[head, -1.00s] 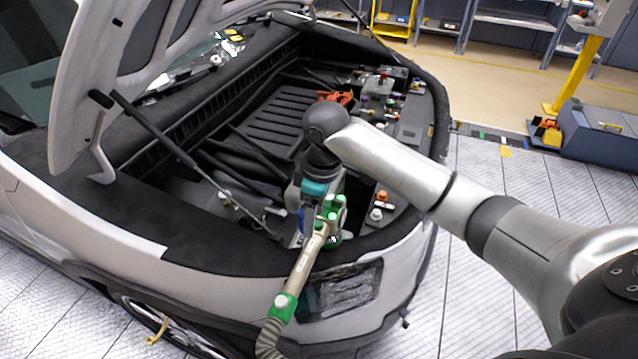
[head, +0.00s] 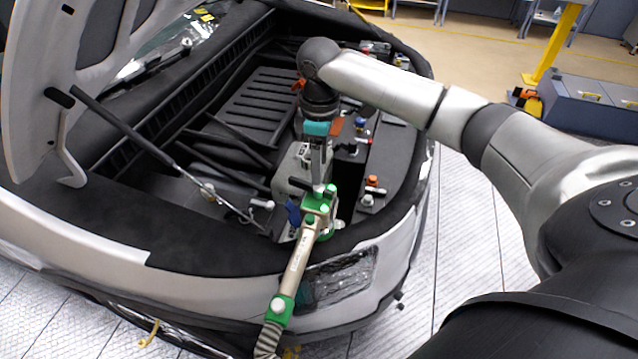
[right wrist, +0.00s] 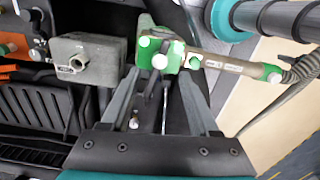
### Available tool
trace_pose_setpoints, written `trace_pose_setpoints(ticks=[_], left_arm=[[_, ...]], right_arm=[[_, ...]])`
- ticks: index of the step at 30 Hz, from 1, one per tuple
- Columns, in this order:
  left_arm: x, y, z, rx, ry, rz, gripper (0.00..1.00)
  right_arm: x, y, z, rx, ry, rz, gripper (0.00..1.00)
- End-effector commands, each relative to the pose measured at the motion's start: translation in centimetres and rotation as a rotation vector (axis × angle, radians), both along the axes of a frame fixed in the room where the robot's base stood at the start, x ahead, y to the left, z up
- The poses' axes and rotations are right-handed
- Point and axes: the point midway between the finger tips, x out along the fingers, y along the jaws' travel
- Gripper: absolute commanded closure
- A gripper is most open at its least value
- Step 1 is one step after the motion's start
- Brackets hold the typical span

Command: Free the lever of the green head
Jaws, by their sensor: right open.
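The green head (head: 318,203) sits at the front edge of the car's open bay, with a beige handle (head: 298,262) running down from it to a ribbed hose. It also shows in the right wrist view (right wrist: 165,57), just beyond the fingertips. My right gripper (head: 319,183) points down just above and behind the head. In the right wrist view its two grey fingers (right wrist: 160,80) stand apart with nothing clamped between them. A dark lever-like bar (head: 299,185) shows beside the head, partly hidden by the fingers. My left gripper is not in view.
A grey metal block (right wrist: 85,60) stands close to the head. An orange cap (head: 372,181) is to the right in the bay. The raised hood (head: 35,110) and its strut (head: 130,130) are at left.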

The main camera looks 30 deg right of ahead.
Motion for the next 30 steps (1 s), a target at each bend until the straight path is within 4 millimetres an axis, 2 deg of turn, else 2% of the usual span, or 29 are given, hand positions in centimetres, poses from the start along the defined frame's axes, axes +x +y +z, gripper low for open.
trace_pose_setpoints(ticks=[3,9,15,23,30], left_arm=[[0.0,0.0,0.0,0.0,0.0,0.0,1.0],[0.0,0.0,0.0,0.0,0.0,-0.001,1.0],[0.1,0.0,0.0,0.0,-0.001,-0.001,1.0],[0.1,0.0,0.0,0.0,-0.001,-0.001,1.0],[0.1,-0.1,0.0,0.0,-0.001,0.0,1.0]], right_arm=[[-0.1,0.0,-2.6,0.001,0.004,0.0,0.39],[0.0,0.0,-5.6,0.0,0.001,0.0,0.39],[0.0,0.1,-6.8,0.0,0.0,0.001,0.39],[0.0,0.0,-6.9,0.0,-0.001,0.001,0.39],[0.0,0.0,-6.9,0.0,-0.001,0.001,0.66]])
